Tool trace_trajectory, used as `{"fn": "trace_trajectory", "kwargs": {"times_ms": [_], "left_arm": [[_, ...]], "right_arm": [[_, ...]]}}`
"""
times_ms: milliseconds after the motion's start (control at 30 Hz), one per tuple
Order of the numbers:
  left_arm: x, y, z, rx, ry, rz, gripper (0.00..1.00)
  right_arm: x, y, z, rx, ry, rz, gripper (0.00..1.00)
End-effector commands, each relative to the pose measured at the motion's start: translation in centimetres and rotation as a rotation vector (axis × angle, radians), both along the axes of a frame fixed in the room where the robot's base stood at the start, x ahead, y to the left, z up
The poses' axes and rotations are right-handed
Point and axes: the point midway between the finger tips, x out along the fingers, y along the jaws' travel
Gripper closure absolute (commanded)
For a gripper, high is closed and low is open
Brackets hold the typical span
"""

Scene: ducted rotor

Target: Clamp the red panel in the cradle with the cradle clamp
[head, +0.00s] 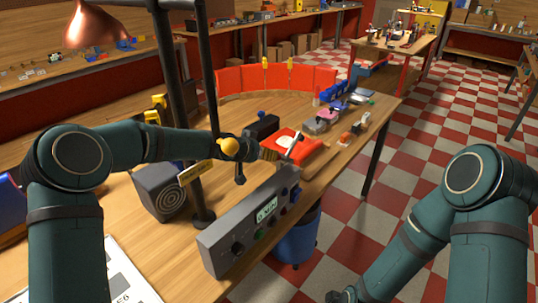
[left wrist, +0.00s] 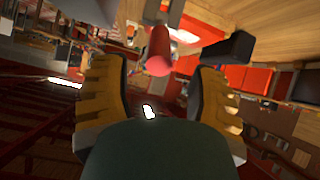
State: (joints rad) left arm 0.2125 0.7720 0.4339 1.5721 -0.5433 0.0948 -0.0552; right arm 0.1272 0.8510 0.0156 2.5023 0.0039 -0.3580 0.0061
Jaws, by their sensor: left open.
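A red panel (head: 312,155) lies near the front edge of the bench in the head view, with a white patch beside it. A pale lever (head: 294,144), perhaps the cradle clamp's, stands up there; the cradle is hard to make out. My left gripper (head: 270,154) is beside the lever, on its left. In the left wrist view my left gripper (left wrist: 158,100) is open, its yellow fingers apart. A red rounded rod end (left wrist: 158,52), possibly the clamp handle, shows beyond the fingertips, not gripped. My right gripper is below the head view's edge.
A grey control box (head: 250,222) stands at the bench front, below my left forearm. A speaker box (head: 160,191) and a dark post (head: 182,110) stand left. Curved red panels (head: 300,80) stand behind. A blue bin (head: 296,240) is below the edge.

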Motion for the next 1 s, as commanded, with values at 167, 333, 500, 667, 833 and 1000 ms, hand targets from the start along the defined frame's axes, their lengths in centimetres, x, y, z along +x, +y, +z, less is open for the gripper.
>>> {"fn": "trace_trajectory", "kwargs": {"times_ms": [167,333,500,667,833,1000], "left_arm": [[-2.4,1.7,2.1,0.001,-0.001,0.000,0.41],[-3.8,2.7,3.3,0.000,0.000,0.000,0.41],[-4.4,3.0,3.8,0.001,-0.001,-0.002,0.41],[-4.4,2.9,3.8,0.001,-0.001,-0.002,0.41],[-4.5,3.0,3.8,-0.001,-0.001,-0.002,0.41],[-5.8,3.6,3.5,-0.036,-0.014,0.000,0.41]], "right_arm": [[0.0,0.0,0.0,0.000,0.000,0.000,0.53],[0.0,0.0,0.0,0.000,0.000,0.000,0.53],[0.0,0.0,0.0,0.000,0.000,0.000,0.53],[0.0,0.0,0.0,0.000,0.000,0.000,0.53],[0.0,0.0,-0.1,0.000,0.000,0.000,0.53],[0.0,0.0,-0.7,0.000,0.001,0.001,0.53]]}}
